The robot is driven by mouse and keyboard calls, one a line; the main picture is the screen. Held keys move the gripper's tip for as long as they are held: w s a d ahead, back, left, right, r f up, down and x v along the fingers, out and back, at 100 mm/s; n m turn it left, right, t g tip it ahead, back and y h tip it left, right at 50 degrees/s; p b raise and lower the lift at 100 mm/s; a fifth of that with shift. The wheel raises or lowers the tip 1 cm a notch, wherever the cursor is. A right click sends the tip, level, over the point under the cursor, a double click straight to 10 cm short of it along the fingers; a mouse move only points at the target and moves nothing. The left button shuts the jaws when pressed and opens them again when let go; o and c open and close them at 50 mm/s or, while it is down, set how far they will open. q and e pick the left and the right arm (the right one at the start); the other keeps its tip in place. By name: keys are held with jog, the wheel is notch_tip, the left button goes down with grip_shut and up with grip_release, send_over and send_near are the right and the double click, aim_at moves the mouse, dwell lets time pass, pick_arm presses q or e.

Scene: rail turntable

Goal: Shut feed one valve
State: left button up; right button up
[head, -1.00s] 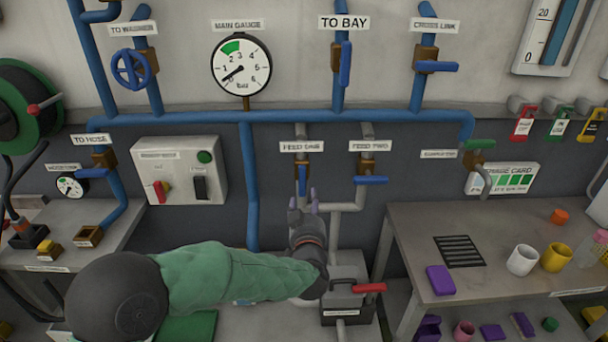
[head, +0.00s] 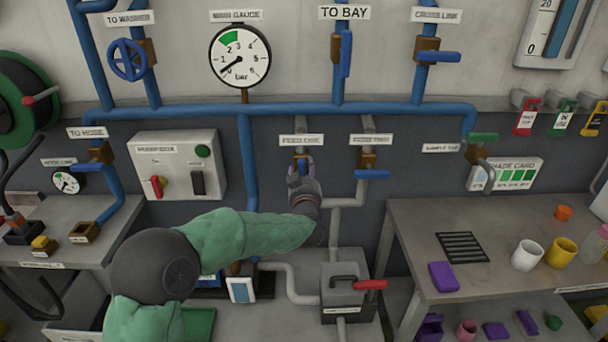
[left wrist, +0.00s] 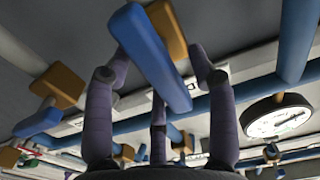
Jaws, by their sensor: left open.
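The feed one valve (head: 302,157) sits under its label on a short vertical pipe, with a brass body. Its blue lever is mostly hidden behind my left gripper (head: 300,172) in the head view. In the left wrist view, the blue lever (left wrist: 152,57) runs out from the brass body (left wrist: 166,28) and lies between my open left fingers (left wrist: 165,80). I cannot tell if any finger touches it. My right gripper is out of view.
The feed two valve (head: 368,163) is close on the right, its blue lever crosswise to its pipe. A control box (head: 180,165) is on the left, the main gauge (head: 240,56) above. A pump-like box with a red lever (head: 370,285) stands below.

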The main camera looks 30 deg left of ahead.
pick_arm(q)
grip_shut()
jog(key=shift+r+m+p, duration=0.1)
jog(key=shift+m+p, duration=0.4)
jog(key=shift+p, duration=0.35)
jog(key=m+p, duration=0.4)
jog(key=p, duration=0.1)
jog(key=m+p, duration=0.2)
jog(key=shift+w+d+f+m, duration=0.1)
jog(key=shift+d+f+m, duration=0.15)
jog(key=shift+m, duration=0.15)
jog(key=m+p, duration=0.2)
jog(key=m, duration=0.1)
jog(key=f+m+p, duration=0.1)
jog(key=m+p, duration=0.1)
jog(key=m, duration=0.1)
jog(key=m+p, duration=0.2)
jog(key=m, duration=0.2)
jog(key=shift+f, duration=0.15)
